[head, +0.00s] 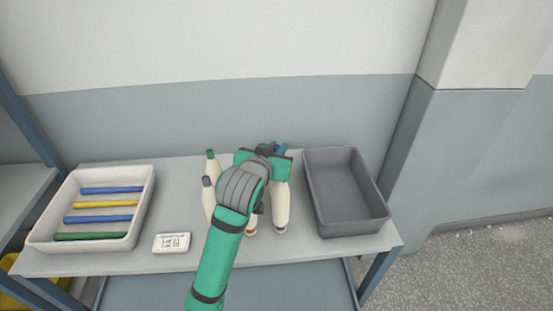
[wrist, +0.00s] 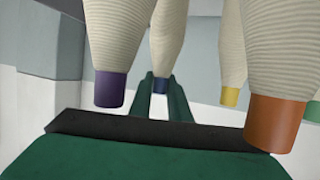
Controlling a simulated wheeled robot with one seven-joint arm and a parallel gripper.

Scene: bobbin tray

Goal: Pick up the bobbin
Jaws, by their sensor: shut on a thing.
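Several cream, ribbed bobbins with coloured ends stand on the table. In the wrist view, a bobbin with a dark blue end (wrist: 161,52) sits between the two green fingers of my gripper (wrist: 160,88), which is shut on it. Nearer bobbins have a purple end (wrist: 110,88) and an orange end (wrist: 274,122). Others have a yellow end (wrist: 229,96) and a green end (wrist: 313,113). In the head view, my arm and gripper hide most of the group. A bobbin (head: 282,205) shows right of my wrist, and a green-tipped one (head: 211,165) shows left of it.
A grey empty bin (head: 379,217) stands at the table's right. A white tray (head: 147,190) with blue, yellow and green rods stands at the left. A small white printed block (head: 172,242) lies in front. A wall runs behind the table (head: 110,262).

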